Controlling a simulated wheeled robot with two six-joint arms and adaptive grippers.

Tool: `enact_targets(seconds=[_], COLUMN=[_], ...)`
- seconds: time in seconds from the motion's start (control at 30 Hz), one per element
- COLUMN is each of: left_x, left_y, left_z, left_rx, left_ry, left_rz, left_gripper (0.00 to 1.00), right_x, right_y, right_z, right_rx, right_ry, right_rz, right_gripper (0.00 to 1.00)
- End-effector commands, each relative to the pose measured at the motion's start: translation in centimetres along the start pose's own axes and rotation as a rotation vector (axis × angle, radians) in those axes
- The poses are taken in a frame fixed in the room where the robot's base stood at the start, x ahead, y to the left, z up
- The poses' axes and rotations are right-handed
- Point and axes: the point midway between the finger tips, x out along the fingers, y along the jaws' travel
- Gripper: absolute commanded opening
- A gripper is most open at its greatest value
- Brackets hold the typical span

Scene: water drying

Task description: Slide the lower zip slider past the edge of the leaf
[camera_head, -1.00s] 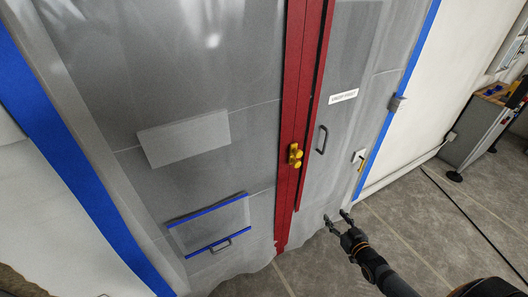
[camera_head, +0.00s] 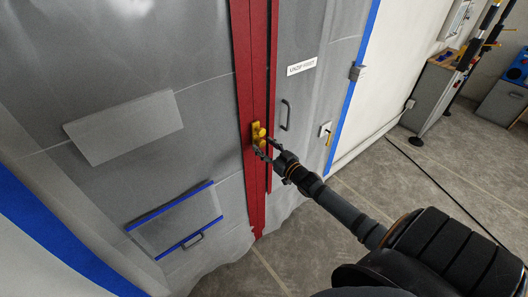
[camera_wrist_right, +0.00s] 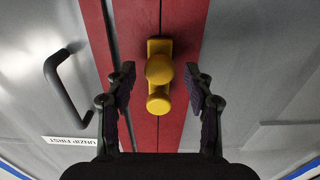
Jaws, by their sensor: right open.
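Two yellow zip sliders sit close together on the red zip band (camera_head: 257,195) of the grey sheet wall. The lower slider (camera_head: 260,143) is partly behind my right gripper (camera_head: 264,150). In the wrist view, which looks upside down, the lower slider (camera_wrist_right: 159,66) is above the upper slider (camera_wrist_right: 158,103). My open right gripper (camera_wrist_right: 160,72) has one finger on each side of the lower slider, with gaps. The grey leaf with a handle (camera_head: 300,165) is right of the band, edged by a red strip (camera_head: 270,175). My left gripper is not in view.
A dark handle (camera_head: 286,115) and a white label (camera_head: 301,67) are on the right leaf. A blue-edged panel (camera_head: 176,217) is at lower left. A bench (camera_head: 432,95) stands at far right; the floor between is mostly clear.

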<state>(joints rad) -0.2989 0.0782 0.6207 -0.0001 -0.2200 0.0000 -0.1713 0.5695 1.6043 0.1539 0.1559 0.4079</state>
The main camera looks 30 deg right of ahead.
Motion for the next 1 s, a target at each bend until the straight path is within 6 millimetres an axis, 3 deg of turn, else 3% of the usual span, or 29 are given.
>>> enact_targets(seconds=[0.07, 0.37, 0.73, 1.0], left_x=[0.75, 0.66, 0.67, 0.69], left_y=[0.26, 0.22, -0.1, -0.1], left_z=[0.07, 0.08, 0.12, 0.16], left_rx=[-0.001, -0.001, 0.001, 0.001], left_ry=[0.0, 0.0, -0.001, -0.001], left_rz=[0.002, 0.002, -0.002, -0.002], left_gripper=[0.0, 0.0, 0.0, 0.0], right_x=[0.55, 0.8, 0.78, 0.77], right_y=[0.02, 0.05, 0.04, 0.04], right_z=[0.18, -0.12, -0.09, -0.06], right_rx=[-0.001, 0.0, 0.0, 0.001], right_ry=[0.002, 0.0, 0.0, 0.0], right_rz=[0.001, 0.002, 0.002, 0.002], right_gripper=[0.53, 0.53, 0.02, 0.0])
